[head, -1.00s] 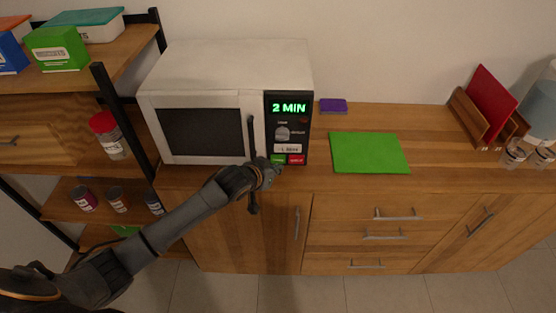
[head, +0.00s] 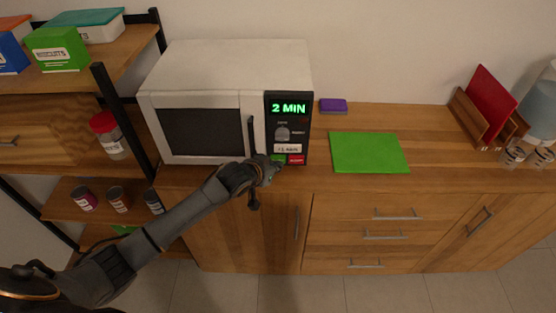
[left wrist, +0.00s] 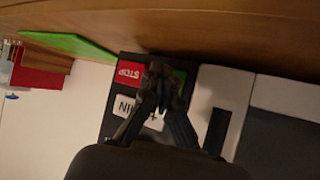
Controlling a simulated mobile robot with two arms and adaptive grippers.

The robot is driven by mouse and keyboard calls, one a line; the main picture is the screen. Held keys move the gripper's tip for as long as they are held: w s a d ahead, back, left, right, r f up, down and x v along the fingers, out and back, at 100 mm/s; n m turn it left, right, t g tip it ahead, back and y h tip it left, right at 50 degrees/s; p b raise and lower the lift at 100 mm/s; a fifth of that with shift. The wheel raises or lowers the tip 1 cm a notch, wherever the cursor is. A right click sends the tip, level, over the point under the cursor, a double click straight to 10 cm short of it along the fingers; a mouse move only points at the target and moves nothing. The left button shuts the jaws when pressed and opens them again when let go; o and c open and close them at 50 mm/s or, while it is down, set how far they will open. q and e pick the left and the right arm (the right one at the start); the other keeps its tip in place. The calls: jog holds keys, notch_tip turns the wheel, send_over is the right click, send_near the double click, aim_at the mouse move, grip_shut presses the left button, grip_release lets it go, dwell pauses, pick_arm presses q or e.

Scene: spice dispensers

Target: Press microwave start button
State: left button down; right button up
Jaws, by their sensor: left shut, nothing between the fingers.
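The white microwave (head: 226,62) stands on the wooden counter, its door closed. Its black control panel shows "2 MIN" on the display (head: 289,108), with a dial below. A green button (head: 278,158) and a red button (head: 296,160) sit side by side at the panel's bottom. My left gripper (head: 275,170) is shut and empty, its tips at the green button. In the left wrist view the shut fingertips (left wrist: 160,72) cover part of the green button (left wrist: 180,76), beside the red stop button (left wrist: 130,73). Whether they touch it I cannot tell. My right gripper is not in view.
A green mat (head: 369,152) and a purple block (head: 333,105) lie on the counter right of the microwave. A black-framed shelf (head: 120,110) with jars and boxes stands at the left. Far right are a rack with a red board (head: 491,98) and small jars.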

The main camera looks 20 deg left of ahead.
pick_arm(q)
jog(key=shift+w, duration=0.3)
dwell(0.4)
jog(key=shift+s+r, duration=0.1)
jog(key=shift+s, duration=0.05)
jog(key=shift+s+d+p, duration=0.15)
jog(key=shift+s+p, duration=0.5)
jog(key=shift+p, duration=0.05)
jog(key=shift+s+d+p, duration=0.2)
jog(key=shift+s+p, duration=0.3)
jog(key=shift+p, duration=0.05)
jog(key=s+p, duration=0.1)
jog(key=s, duration=0.1)
jog(key=s+d+p, duration=0.1)
jog(key=shift+s, duration=0.4)
